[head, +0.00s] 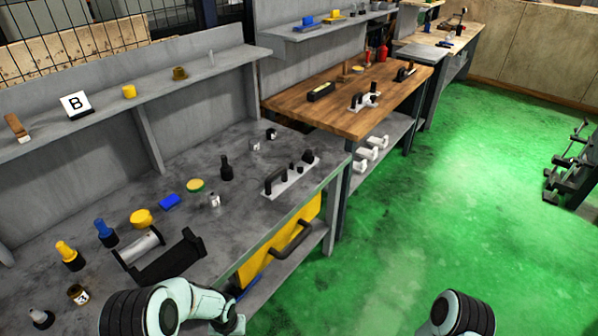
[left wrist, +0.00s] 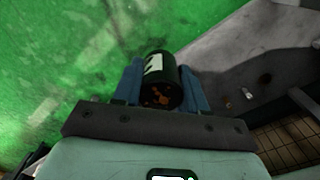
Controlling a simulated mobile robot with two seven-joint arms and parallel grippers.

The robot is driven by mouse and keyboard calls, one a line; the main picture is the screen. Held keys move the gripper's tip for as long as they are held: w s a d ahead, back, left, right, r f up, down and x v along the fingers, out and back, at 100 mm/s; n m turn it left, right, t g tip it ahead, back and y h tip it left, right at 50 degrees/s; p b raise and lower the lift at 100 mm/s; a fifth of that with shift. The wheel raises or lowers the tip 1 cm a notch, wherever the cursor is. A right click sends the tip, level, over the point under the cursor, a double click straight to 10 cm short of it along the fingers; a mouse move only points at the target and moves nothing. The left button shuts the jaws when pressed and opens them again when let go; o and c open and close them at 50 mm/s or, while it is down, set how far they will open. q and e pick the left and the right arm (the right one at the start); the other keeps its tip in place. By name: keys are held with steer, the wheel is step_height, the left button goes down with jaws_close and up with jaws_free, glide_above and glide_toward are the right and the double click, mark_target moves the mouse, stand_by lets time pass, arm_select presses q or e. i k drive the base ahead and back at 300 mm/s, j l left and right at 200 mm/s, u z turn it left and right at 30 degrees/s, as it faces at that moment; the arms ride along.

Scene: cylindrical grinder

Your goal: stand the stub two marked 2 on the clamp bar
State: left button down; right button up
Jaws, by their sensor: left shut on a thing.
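In the left wrist view my left gripper (left wrist: 160,86) is shut on a dark cylindrical stub (left wrist: 174,68). The stub has a white label with a dark mark, seen at a slant and too blurred to read surely, and a rusty brown end face. Green floor and part of a grey bench show beyond it. In the head view the left gripper is not visible. No part is plainly labelled as the clamp bar. A pale plate with a black handle and knobs (head: 290,180) lies near the grey bench's right end; I cannot tell if it is that bar.
A B sign (head: 76,105) is on the shelf.

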mark_target(292, 168)
steer(key=i+l+u, duration=0.1)
steer(key=i+l, duration=0.35)
steer(key=l, duration=0.25)
steer(key=i+l+u, duration=0.15)
steer(key=i+l, duration=0.25)
steer(key=l, duration=0.3)
steer(key=i+l+u, duration=0.15)
steer(key=l, duration=0.2)
steer(key=i+l+u, duration=0.1)
steer(key=i+l, duration=0.15)
steer(key=l, duration=0.15)
steer(key=i+l, duration=0.15)
steer(key=l, duration=0.25)
steer(key=u, duration=0.05)
